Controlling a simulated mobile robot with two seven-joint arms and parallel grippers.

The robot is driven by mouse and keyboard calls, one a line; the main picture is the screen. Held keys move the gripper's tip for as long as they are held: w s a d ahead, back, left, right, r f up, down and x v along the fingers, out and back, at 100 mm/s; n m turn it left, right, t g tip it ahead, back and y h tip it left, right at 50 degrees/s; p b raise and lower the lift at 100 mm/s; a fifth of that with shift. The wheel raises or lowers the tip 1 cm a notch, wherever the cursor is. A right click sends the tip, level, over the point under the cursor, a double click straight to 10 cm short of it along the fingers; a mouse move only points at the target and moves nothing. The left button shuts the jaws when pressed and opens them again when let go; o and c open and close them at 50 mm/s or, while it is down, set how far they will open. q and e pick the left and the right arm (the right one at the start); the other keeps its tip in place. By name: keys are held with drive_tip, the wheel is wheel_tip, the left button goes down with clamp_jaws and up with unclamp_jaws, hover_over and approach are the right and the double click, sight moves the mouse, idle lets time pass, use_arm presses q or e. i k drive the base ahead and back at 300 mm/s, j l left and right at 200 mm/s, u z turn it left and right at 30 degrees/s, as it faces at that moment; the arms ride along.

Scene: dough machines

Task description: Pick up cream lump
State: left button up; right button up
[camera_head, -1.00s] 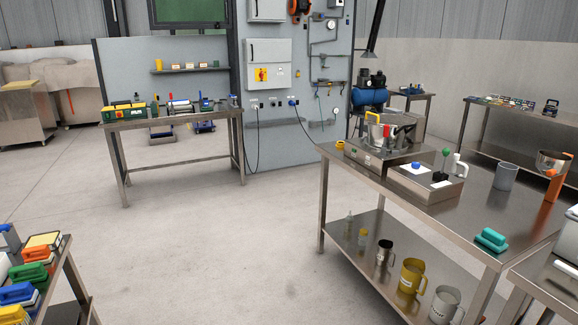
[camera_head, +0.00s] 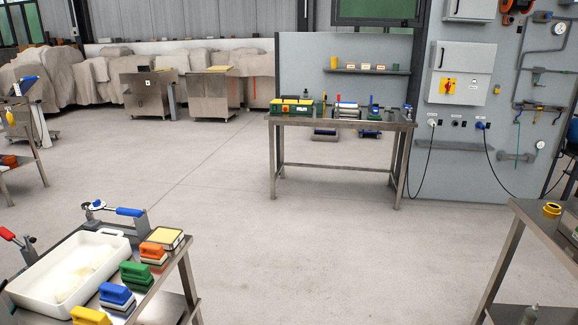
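A white tray (camera_head: 28,287) stands on the steel table at the lower left. A flat, pale cream patch (camera_head: 82,272) shows inside it, faint against the white. I cannot tell whether this patch is the cream lump or only the tray's floor. No other cream lump can be made out. Neither of my grippers is in view.
Several colored-handled blocks, including a green one (camera_head: 137,274), line the tray's right side. A blue-handled device (camera_head: 118,211) stands behind it. A workbench (camera_head: 340,121) stands at the back, and another steel table (camera_head: 545,229) at the right. The middle floor is clear.

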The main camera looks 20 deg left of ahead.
sight(67, 287)
drive_tip(key=i+u, duration=0.7)
drive_tip(key=u, duration=0.15)
drive_tip(key=i+l+u, duration=0.4)
drive_tip(key=k+j, duration=0.05)
drive_tip(key=j, duration=0.05)
